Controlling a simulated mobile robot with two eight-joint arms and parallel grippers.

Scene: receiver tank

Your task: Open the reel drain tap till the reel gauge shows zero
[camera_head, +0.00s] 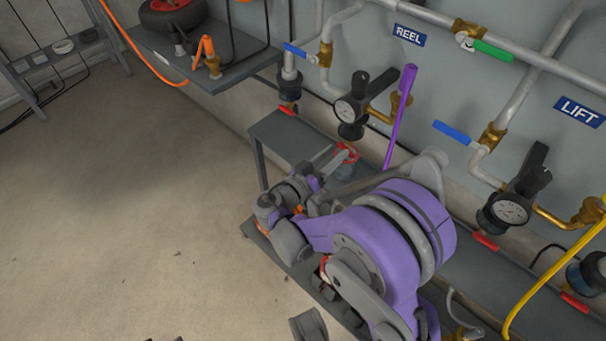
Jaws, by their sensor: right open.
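The reel gauge (344,110) is a round white dial on a black regulator, below and left of the blue REEL sign (409,35); its needle is too small to read. A red tap lever (288,109) sits under the dark bowl left of this gauge. Another red part (347,152) shows below the gauge, partly hidden by my gripper; I cannot tell which is the reel drain tap. My right gripper (343,158) is open, its fingers close to that lower red part; contact cannot be made out. My left gripper is not in view.
A purple hose (399,120) hangs just right of the reel gauge. The LIFT gauge (510,210), red levers and a yellow hose (555,280) are at right. A grey shelf (285,135) lies below the reel fittings. The floor at left is clear.

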